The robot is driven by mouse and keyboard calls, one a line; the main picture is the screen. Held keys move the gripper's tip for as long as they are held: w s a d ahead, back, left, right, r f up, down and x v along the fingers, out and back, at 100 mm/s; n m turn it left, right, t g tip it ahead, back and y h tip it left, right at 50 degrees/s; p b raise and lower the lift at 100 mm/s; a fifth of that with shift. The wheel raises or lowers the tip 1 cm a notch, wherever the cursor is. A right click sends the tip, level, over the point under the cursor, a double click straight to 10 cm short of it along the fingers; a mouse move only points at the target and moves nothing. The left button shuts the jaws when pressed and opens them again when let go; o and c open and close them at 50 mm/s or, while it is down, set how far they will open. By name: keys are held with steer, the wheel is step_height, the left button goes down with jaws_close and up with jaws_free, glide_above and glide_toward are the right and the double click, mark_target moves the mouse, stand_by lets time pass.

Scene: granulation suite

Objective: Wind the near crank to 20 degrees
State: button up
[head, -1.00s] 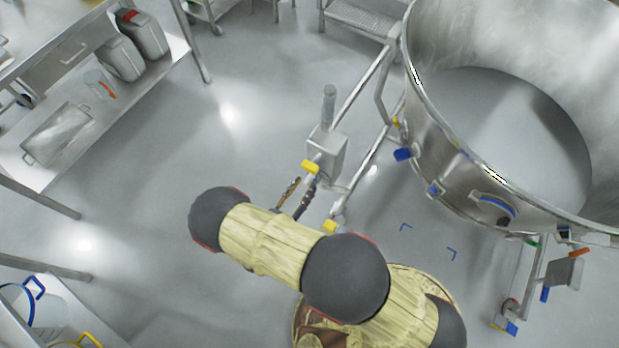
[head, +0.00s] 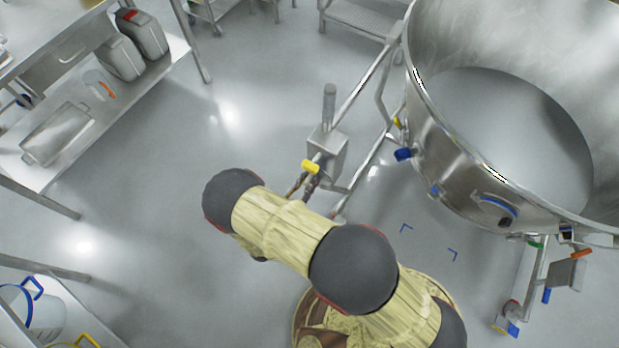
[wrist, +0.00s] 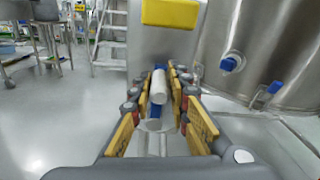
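A grey metal crank box (head: 327,150) stands on the frame beside the big steel bowl. A yellow crank part (head: 311,167) sits on its near side. In the wrist view a yellow block (wrist: 170,13) fills the top centre in front of the grey box. A pale cylinder (wrist: 159,84), seen nearly end-on, lies between my fingers. My gripper (head: 304,181) is just below the yellow part in the head view. In the wrist view my gripper (wrist: 161,75) is open, with a finger either side of the cylinder and narrow gaps showing. The crank's angle cannot be read.
The large steel bowl (head: 462,150) stands to the right, with blue-capped fittings on its wall. A second bracket with an orange handle (head: 581,253) is at lower right. A steel bench (head: 165,82) with canisters stands at left. The floor between is clear.

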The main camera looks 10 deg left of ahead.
jaws_close()
steer(key=shift+d, duration=0.1)
stand_by(0.5)
steer(key=s+d+f+m+b, duration=0.3)
steer(key=d+f+m+b, duration=0.2)
steer(key=m, duration=0.7)
steer(key=shift+s+d+f+m, duration=0.25)
steer(key=shift+d+f+m, duration=0.15)
steer(key=shift+d+f, duration=1.05)
steer(key=shift+d+r, duration=0.15)
steer(key=shift+r, duration=0.05)
steer(key=o, duration=0.5)
jaws_free()
